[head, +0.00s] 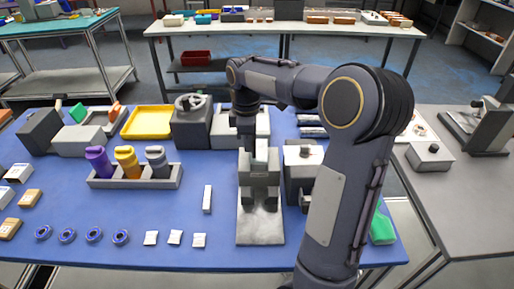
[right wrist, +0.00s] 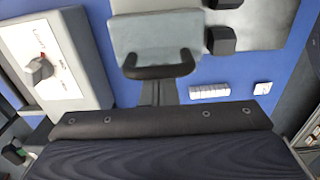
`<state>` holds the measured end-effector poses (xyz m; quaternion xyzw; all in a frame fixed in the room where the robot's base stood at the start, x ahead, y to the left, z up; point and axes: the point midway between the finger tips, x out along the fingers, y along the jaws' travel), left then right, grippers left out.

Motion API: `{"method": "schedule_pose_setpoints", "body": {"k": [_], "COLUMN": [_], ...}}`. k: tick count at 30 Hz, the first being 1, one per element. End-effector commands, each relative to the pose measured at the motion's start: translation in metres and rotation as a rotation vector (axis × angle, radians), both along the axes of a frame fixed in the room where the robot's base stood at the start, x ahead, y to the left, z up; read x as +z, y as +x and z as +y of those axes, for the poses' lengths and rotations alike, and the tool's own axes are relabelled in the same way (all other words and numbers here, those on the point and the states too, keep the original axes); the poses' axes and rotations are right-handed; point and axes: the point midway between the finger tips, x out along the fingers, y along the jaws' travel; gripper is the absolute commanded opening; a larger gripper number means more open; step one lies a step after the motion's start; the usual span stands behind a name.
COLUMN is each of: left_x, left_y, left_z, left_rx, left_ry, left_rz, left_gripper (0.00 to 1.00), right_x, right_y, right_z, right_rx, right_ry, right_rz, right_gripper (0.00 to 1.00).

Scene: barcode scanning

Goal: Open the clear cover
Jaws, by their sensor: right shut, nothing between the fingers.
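The fixture stands on a metal plate (head: 260,228) at the front middle of the blue table. A pale, translucent panel, which looks like the clear cover (right wrist: 155,30), is at the top middle of the right wrist view. A dark curved bar (right wrist: 158,68) crosses its near edge; I cannot tell if it is a handle. My right gripper (right wrist: 158,85) is shut and empty, close to this bar; contact is unclear. In the head view my right gripper (head: 247,145) points down at the fixture's back side and partly hides it. My left gripper is not in view.
A white box with a knob (right wrist: 42,70) stands right beside the fixture in the head view. A grey rack (head: 133,182) with purple, yellow and grey bottles is to the left. A yellow tray (head: 147,122) lies farther back. Small white blocks and blue rings lie front left.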

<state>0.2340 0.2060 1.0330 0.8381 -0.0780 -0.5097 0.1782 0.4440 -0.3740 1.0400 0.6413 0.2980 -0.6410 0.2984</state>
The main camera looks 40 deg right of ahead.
Motion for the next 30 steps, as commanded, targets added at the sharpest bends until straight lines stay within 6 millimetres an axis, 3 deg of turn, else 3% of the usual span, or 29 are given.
{"method": "schedule_pose_setpoints", "body": {"k": [17,30], "left_x": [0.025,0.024], "left_y": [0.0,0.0], "left_z": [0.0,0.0], "left_rx": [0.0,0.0], "left_ry": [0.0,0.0], "left_rz": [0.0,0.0], "left_gripper": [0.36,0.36], "right_x": [0.027,0.027], "right_y": [0.0,-0.008], "right_z": [0.0,-0.01], "right_rx": [0.0,-0.002], "right_ry": [0.0,0.0], "right_rz": [0.0,0.001], "right_gripper": [0.0,0.0]}}
